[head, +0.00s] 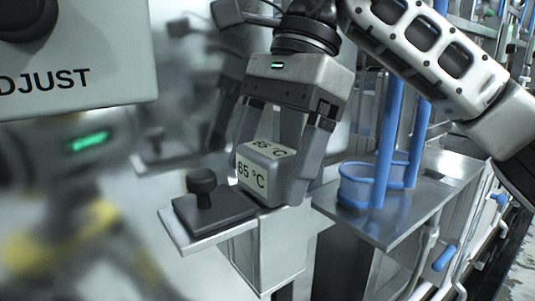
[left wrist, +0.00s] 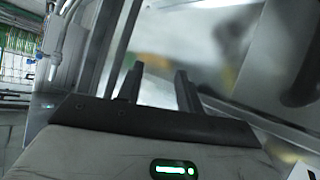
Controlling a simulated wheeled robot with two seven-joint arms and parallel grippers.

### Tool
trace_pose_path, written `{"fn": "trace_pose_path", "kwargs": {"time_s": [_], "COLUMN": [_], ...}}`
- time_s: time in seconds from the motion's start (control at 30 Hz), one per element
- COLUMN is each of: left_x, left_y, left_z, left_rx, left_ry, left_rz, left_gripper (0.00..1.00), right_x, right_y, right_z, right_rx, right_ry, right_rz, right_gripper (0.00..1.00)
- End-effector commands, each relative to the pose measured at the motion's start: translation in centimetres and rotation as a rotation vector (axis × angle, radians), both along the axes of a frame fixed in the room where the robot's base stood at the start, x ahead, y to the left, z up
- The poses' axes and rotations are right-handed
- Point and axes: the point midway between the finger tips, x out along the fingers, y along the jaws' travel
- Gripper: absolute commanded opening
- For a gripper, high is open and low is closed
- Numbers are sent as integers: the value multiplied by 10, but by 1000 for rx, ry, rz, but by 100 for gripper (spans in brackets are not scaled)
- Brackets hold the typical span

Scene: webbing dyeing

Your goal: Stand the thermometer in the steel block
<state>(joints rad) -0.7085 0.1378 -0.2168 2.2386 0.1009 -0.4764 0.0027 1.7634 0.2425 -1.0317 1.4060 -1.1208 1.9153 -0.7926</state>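In the head view my right gripper (head: 272,160) points down over a small shelf. Its fingers flank a pale block labelled "65 °C" (head: 252,178). The right finger lies close against the block, and the left fingertip is hidden behind it, so I cannot tell whether they grip it. My left gripper (left wrist: 157,88) shows only in the left wrist view, fingers apart with nothing between them. I cannot make out a thermometer or name the steel block with certainty.
A dark plate with a round black knob (head: 203,188) sits beside the labelled block on the small shelf (head: 180,236). Blue ring holders with upright blue tubes (head: 356,183) stand on a steel shelf (head: 425,193) at right. An "ADJUST" panel (head: 100,45) fills the upper left.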

Motion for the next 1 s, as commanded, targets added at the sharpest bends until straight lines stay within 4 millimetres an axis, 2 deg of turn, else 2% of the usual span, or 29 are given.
{"fn": "trace_pose_path", "kwargs": {"time_s": [0.17, 0.33, 0.7, 0.83, 1.0], "left_x": [0, 0, -3, -4, -2], "left_y": [0, 0, 0, 2, 4], "left_z": [0, 4, 19, 19, 19], "left_rx": [-1, 0, -2, 12, 28], "left_ry": [0, 1, 29, 43, 41], "left_rz": [-1, -1, 2, 3, 2], "left_gripper": [36, 36, 36, 36, 36], "right_x": [0, 2, 19, 24, 27], "right_y": [0, -2, -27, -33, -37], "right_z": [0, 12, 87, 105, 114], "right_rx": [0, 0, -2, -3, -1], "right_ry": [0, 0, -1, -1, 0], "right_rz": [0, -1, -4, -3, 0], "right_gripper": [82, 82, 82, 82, 82]}}
